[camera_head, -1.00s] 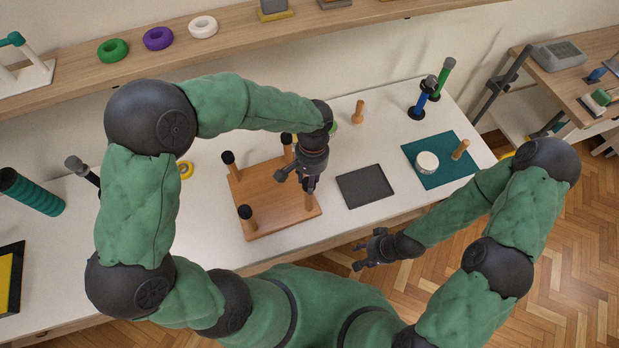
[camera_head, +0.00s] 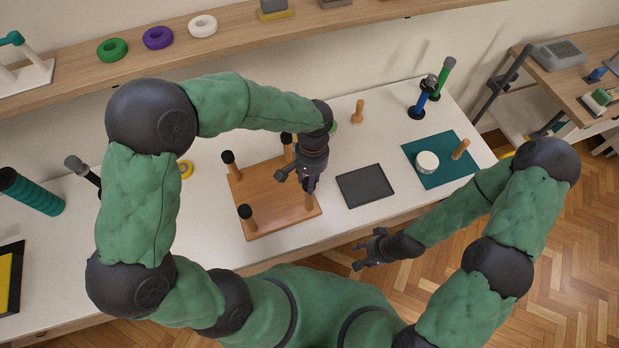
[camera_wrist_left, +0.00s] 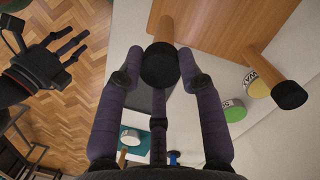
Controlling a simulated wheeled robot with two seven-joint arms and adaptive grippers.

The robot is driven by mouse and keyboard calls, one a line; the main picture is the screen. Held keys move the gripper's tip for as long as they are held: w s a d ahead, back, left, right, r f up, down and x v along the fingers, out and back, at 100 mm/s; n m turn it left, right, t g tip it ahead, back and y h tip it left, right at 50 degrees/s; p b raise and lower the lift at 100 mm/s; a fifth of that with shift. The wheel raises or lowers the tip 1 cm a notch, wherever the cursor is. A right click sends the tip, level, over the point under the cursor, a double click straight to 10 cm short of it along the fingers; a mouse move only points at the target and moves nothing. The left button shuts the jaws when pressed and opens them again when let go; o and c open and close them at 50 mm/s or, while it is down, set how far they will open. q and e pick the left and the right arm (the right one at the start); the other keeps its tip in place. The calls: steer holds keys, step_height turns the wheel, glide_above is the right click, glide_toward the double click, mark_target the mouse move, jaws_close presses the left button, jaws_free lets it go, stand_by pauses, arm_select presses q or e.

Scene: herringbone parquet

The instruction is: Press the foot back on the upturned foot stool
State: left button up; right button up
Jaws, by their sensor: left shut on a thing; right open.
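The upturned stool (camera_head: 262,205) lies on the white table, its wooden legs pointing up. Three legs show black feet: back left (camera_head: 228,157), front left (camera_head: 245,212) and back right (camera_head: 286,139). My left gripper (camera_head: 310,185) is over the front-right leg (camera_head: 308,203), pointing down. In the left wrist view a black foot (camera_wrist_left: 160,66) sits between its fingers, in line with the end of that wooden leg (camera_wrist_left: 164,28); any small gap cannot be told. My right gripper (camera_head: 366,251) is open and empty in front of the table edge.
A dark grey tray (camera_head: 365,187) lies right of the stool. Further right, a teal mat (camera_head: 440,174) holds a white round tin (camera_head: 427,162) and a wooden peg (camera_head: 460,149). Another wooden peg (camera_head: 358,112) stands behind. Wax tins (camera_wrist_left: 257,84) show beside the stool.

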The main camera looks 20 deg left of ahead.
arm_select(q)
steer(key=shift+f+b, duration=0.85)
steer(key=shift+f, duration=0.4)
stand_by(0.7)
steer(key=o, duration=1.4)
steer(key=shift+r, duration=0.1)
steer(key=shift+r+p, duration=2.7)
steer(key=shift+r, duration=0.75)
steer(key=shift+s+f, duration=0.1)
